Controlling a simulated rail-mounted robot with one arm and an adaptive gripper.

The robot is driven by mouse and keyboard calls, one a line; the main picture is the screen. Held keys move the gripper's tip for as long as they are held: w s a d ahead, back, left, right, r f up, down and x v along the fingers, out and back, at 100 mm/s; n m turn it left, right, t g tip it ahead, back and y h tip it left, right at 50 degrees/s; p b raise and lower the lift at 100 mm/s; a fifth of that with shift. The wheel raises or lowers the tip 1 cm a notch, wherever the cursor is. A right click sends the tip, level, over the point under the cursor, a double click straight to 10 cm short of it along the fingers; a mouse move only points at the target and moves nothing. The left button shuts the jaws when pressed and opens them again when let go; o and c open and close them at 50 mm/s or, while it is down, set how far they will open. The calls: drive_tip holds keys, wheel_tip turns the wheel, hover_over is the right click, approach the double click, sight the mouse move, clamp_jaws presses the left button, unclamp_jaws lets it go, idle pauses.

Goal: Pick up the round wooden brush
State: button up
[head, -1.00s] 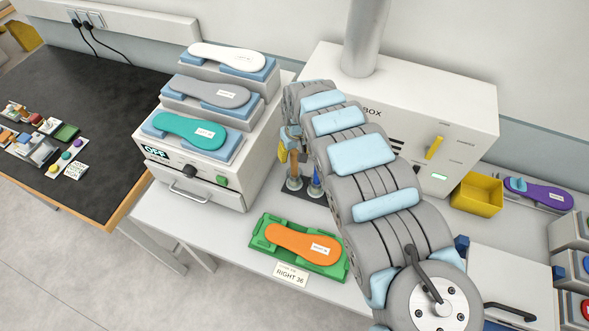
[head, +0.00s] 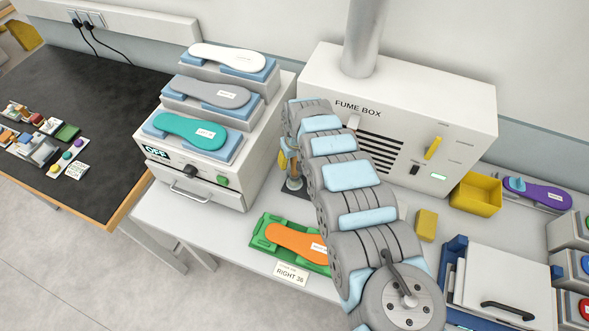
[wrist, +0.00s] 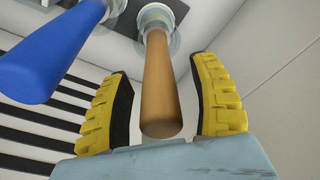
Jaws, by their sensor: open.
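The round wooden brush shows in the wrist view as a brown handle (wrist: 165,85) with its far end in a pale round holder. My gripper (wrist: 163,72) is open, with one yellow finger on each side of this handle. Gaps show on both sides, so the fingers do not look closed on it. In the head view the brush handle (head: 295,168) stands upright at the back of the bench, partly hidden by my arm. A yellow finger (head: 283,159) shows just left of it.
A blue handle (wrist: 50,55) stands close to the left finger in the wrist view. The fume box (head: 440,110) is behind and right. The insole press (head: 200,185) is left. A green tray (head: 262,241) with an orange insole lies in front.

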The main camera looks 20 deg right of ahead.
clamp_jaws()
drive_tip(key=shift+r, duration=0.1)
idle(0.3)
